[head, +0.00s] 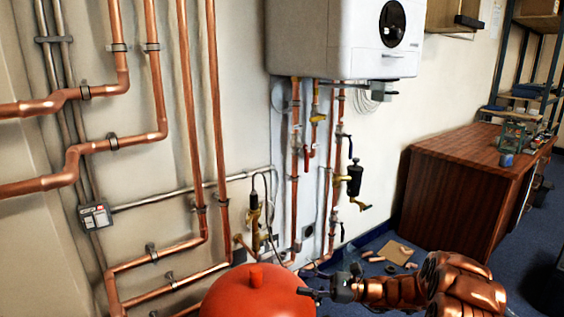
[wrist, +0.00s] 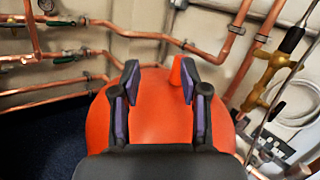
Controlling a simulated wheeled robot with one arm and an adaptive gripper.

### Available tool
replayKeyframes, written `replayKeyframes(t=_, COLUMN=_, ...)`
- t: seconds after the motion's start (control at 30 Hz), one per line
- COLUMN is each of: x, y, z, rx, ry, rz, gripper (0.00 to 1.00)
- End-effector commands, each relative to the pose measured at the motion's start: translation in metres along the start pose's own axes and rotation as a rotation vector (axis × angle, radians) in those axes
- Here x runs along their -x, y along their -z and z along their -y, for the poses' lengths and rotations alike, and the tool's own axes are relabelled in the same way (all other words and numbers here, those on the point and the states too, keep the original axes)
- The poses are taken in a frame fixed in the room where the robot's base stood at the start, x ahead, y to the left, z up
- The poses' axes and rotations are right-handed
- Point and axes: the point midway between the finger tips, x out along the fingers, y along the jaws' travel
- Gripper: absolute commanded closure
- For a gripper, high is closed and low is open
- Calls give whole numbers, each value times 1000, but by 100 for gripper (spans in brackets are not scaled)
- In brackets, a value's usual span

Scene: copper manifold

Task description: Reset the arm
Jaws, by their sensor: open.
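My gripper (head: 312,292) is at the lower middle of the head view, just right of a red rounded tank (head: 255,295), with my copper-coloured arm reaching in from the lower right. In the wrist view my gripper (wrist: 160,82) is open, its two dark fingers with purple pads spread apart. Nothing is between the fingers except the view of the red tank (wrist: 150,110) beyond them. The tank's small red top knob (wrist: 182,72) shows near the right finger. I cannot tell whether the fingers touch the tank.
Copper pipes (head: 160,90) run along the left wall. A white boiler (head: 340,40) hangs above pipes and valves. A wooden cabinet (head: 450,190) stands at the right, and small loose pieces (head: 398,252) lie on the blue floor. In the wrist view, pipes (wrist: 70,80) surround the tank.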

Motion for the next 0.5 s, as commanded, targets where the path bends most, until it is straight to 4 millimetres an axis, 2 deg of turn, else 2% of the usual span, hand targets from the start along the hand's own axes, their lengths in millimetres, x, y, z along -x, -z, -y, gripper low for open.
replayKeyframes(t=0.03, x=-12, y=-26, z=-4, rx=15, ry=-39, rz=-13, gripper=56)
replayKeyframes(t=0.3, x=-54, y=-102, z=-48, rx=92, ry=-244, rz=-101, gripper=56)
replayKeyframes(t=0.5, x=-72, y=-154, z=-86, rx=158, ry=-394, rz=-175, gripper=56)
